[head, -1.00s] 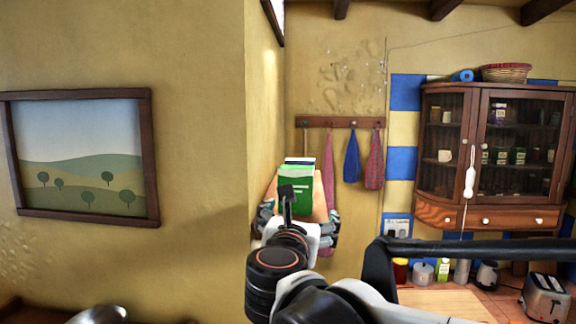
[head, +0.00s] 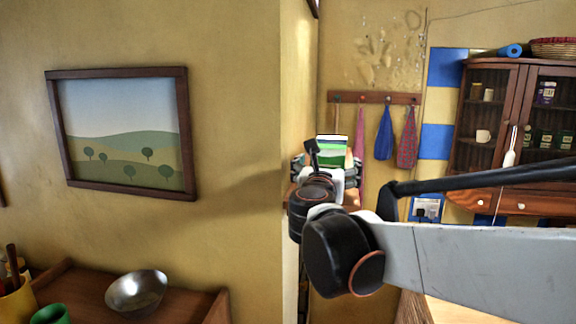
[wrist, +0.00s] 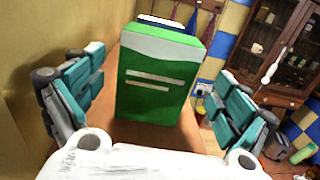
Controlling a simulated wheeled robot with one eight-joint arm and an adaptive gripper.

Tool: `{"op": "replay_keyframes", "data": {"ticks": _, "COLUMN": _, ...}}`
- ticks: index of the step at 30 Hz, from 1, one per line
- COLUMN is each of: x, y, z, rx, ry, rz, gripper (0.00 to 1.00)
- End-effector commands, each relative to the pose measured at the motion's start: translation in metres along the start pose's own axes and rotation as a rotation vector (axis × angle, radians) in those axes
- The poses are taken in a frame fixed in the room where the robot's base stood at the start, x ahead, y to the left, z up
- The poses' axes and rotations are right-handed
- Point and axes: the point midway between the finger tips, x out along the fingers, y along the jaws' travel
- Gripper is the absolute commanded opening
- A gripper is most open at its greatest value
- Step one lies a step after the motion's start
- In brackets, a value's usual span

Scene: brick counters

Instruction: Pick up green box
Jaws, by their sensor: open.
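The green box (wrist: 153,82) stands upright on a small wooden shelf (wrist: 188,128) against the wall. It has a pale wavy top band and two pale stripes on its front. My gripper (wrist: 158,92) is open, with one teal finger to the left of the box and the other to the right, both apart from it. In the head view, the green box (head: 331,148) shows only its upper part, because my gripper (head: 326,175) and arm hide the rest.
Another item with a dark, white-edged top (wrist: 167,22) stands behind the green box. The wall is close on the left. Cloths (head: 384,132) hang from a peg rail behind, and a glass-fronted cabinet (head: 490,130) is at right. A metal bowl (head: 136,292) sits lower left.

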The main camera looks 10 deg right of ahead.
Motion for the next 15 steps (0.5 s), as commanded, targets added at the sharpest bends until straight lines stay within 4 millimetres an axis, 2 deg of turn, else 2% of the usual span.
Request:
{"op": "replay_keyframes", "data": {"ticks": 7, "x": 0.034, "y": 0.003, "z": 0.000, "rx": 0.000, "ry": -0.001, "rz": -0.002, "gripper": 0.94}}
{"op": "replay_keyframes", "data": {"ticks": 15, "x": 0.043, "y": 0.003, "z": -0.001, "rx": 0.001, "ry": -0.001, "rz": 0.000, "gripper": 0.94}}
